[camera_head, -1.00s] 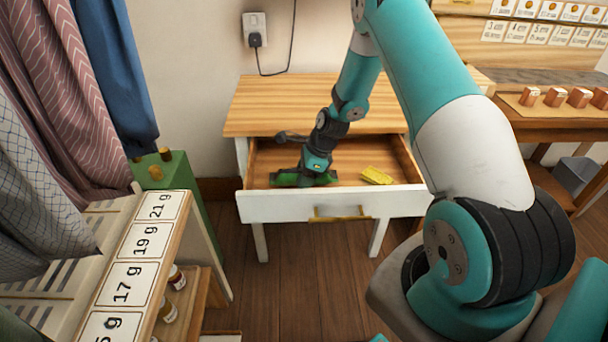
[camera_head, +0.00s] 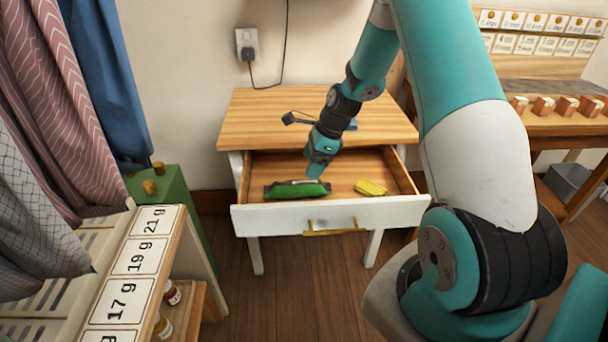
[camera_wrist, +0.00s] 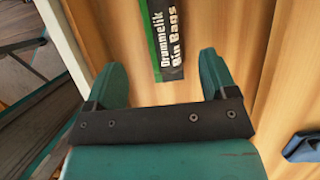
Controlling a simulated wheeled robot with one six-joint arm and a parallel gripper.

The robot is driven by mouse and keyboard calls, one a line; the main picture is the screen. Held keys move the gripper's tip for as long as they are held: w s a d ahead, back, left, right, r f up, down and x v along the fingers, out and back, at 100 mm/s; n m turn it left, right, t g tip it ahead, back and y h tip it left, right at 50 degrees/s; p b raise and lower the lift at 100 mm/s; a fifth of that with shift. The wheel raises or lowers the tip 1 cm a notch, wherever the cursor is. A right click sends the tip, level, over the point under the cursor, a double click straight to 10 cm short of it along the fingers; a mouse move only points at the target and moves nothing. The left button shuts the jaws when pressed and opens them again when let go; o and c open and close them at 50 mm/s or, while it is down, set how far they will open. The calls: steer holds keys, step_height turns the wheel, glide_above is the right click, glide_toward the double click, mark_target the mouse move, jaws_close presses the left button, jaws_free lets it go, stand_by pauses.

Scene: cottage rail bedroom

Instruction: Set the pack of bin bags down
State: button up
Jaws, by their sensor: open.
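The pack of bin bags (camera_head: 297,190), green with a black label strip, lies in the open drawer (camera_head: 280,217) of the wooden-topped table, on the left side of the drawer floor. In the wrist view the pack (camera_wrist: 166,40) shows its "Drummelik Bin Bags" lettering, just beyond the fingertips. My gripper (camera_head: 318,175) is above the pack, apart from it.
A yellow item (camera_head: 370,187) lies at the right in the drawer. The tabletop (camera_head: 270,110) is behind and above the drawer. A green cabinet (camera_head: 170,195) and a shelf with weight labels (camera_head: 135,265) stand at the left.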

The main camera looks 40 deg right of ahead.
steer(key=shift+v, duration=1)
steer(key=s+a+r+n, duration=0.2)
steer(key=a+r+n, duration=0.4)
steer(key=a, duration=0.2)
steer(key=s+a+r+n, duration=0.3)
steer(key=a+r+n, duration=0.3)
steer(key=a, duration=0.2)
steer(key=s+a+r+n, duration=0.2)
steer(key=s+a+n, duration=0.2)
steer(key=s+n, duration=0.2)
steer(key=s+a+r+n+g, duration=0.1)
steer(key=s+a+r+n, duration=0.2)
steer(key=s+n, duration=0.4)
steer(key=s+a+r+n+g, duration=0.1)
steer(key=s+a+r+n, duration=0.2)
steer(key=s+a+n, duration=0.2)
steer(key=shift+s+n+y, duration=0.3)
steer(key=shift+s+n, duration=0.7)
steer(key=shift+s, duration=0.2)
steer(key=shift+r, duration=0.15)
